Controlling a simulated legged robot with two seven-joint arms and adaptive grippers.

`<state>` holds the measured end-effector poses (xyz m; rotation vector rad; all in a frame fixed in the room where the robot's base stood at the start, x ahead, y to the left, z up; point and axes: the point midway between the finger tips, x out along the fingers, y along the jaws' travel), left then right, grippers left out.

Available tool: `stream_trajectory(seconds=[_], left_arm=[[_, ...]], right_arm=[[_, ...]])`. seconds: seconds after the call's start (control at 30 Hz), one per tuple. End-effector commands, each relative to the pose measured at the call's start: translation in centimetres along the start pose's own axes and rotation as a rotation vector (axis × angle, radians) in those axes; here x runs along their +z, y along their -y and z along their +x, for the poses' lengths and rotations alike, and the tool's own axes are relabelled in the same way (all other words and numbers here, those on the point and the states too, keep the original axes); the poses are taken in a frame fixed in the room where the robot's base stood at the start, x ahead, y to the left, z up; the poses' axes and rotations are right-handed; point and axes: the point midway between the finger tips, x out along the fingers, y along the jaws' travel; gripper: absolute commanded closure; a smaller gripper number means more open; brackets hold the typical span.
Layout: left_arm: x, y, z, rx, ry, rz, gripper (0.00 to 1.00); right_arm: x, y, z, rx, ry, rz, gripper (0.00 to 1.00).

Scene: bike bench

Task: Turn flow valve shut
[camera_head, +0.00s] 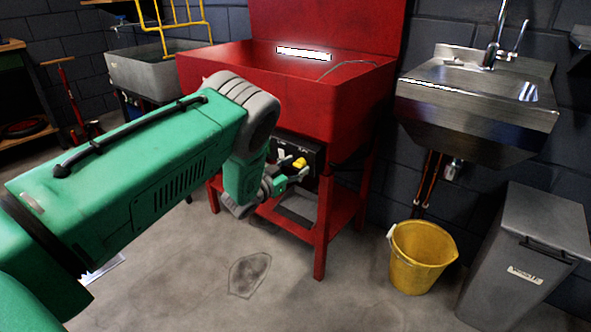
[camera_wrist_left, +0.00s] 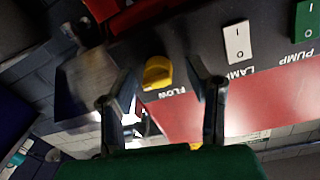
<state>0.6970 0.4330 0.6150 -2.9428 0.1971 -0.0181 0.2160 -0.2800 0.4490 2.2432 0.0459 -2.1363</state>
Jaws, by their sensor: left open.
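The flow valve is a yellow knob (camera_wrist_left: 157,72) with the label FLOW beside it, on a dark control panel (camera_wrist_left: 195,35). In the head view the yellow knob (camera_head: 299,163) shows on the panel (camera_head: 284,148) under the red basin. My left gripper (camera_wrist_left: 160,90) is open, with one finger on each side of the knob in the wrist view. A gap shows between each finger and the knob there. In the head view my left gripper (camera_head: 290,180) is right at the panel, just below the knob. My right gripper is not in view.
A white LAMP switch (camera_wrist_left: 237,42) and a green PUMP switch (camera_wrist_left: 307,20) sit beside the knob. The red wash stand (camera_head: 320,225) has legs near my arm. A yellow bucket (camera_head: 420,257) and grey bin (camera_head: 530,255) stand at right. Floor in front is clear.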

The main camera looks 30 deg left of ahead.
Motion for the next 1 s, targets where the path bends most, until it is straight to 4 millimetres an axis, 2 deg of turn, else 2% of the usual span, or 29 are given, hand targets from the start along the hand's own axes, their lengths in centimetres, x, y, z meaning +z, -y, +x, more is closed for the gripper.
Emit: stream_trajectory(seconds=[0.13,0.17,0.2,0.27,0.3,0.67,1.0], left_arm=[[-0.1,-0.1,0.0,0.0,0.0,0.001,0.55],[-0.1,-0.1,0.0,0.0,0.0,0.0,0.59],[-0.1,0.0,0.0,0.0,0.0,0.0,0.73],[0.0,0.0,0.0,0.0,-0.001,-0.001,0.94],[0.0,0.0,0.0,0.001,0.0,-0.001,1.0],[0.1,0.0,-0.1,0.0,0.001,-0.035,1.0],[0.2,0.1,-0.2,-0.005,-0.007,-0.247,1.0]], right_arm=[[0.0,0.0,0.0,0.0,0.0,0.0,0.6],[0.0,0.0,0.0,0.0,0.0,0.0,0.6],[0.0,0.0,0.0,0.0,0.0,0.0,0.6],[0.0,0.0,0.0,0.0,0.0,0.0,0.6],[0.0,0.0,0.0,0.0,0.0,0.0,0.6],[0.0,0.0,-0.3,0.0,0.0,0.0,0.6],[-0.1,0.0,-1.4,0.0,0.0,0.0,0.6]])
